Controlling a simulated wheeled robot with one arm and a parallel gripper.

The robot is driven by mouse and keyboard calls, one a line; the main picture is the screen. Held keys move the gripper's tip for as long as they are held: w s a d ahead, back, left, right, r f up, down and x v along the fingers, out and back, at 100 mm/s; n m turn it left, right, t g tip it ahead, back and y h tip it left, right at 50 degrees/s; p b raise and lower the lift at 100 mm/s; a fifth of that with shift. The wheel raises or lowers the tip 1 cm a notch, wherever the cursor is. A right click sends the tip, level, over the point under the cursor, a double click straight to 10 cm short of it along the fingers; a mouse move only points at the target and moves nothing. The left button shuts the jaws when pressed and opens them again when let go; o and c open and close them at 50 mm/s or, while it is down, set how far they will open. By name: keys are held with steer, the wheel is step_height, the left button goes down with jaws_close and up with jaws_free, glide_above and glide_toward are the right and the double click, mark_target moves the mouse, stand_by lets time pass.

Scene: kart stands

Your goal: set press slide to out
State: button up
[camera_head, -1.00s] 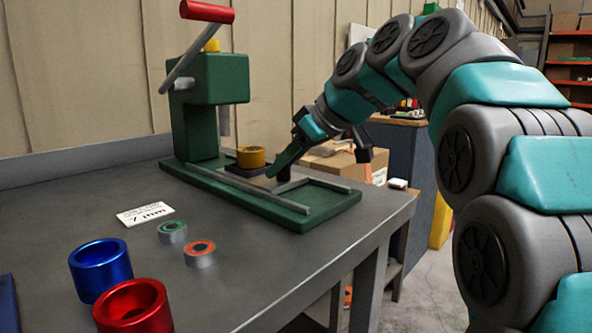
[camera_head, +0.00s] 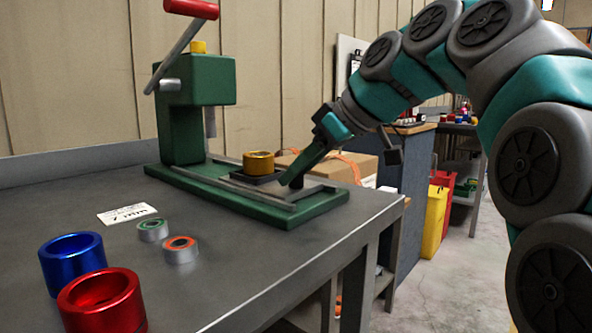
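The green press (camera_head: 195,110) stands on the grey bench. Its slide (camera_head: 243,178), a dark plate carrying a yellow ring (camera_head: 259,165), sits between two grey rails on the green base. The ring is to the right of the press ram (camera_head: 210,122), not under it. A dark upright knob (camera_head: 296,181) stands at the slide's right end. My gripper (camera_head: 293,178) reaches down from the right, with a green finger at the knob. Contact, and whether the other finger is behind it, cannot be made out.
A blue ring (camera_head: 73,264), a red ring (camera_head: 103,303), two small bearings (camera_head: 180,250) and a white label (camera_head: 127,214) lie on the bench (camera_head: 240,260) at front left. The base's right end is near the bench edge. Behind are a cardboard box (camera_head: 335,167) and a yellow bin (camera_head: 434,215).

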steer(key=o, duration=0.3)
steer(key=v, duration=0.7)
steer(key=shift+s+d+r+p, duration=0.1)
steer(key=shift+d+r+p, duration=0.1)
steer(key=shift+d+p, duration=0.1)
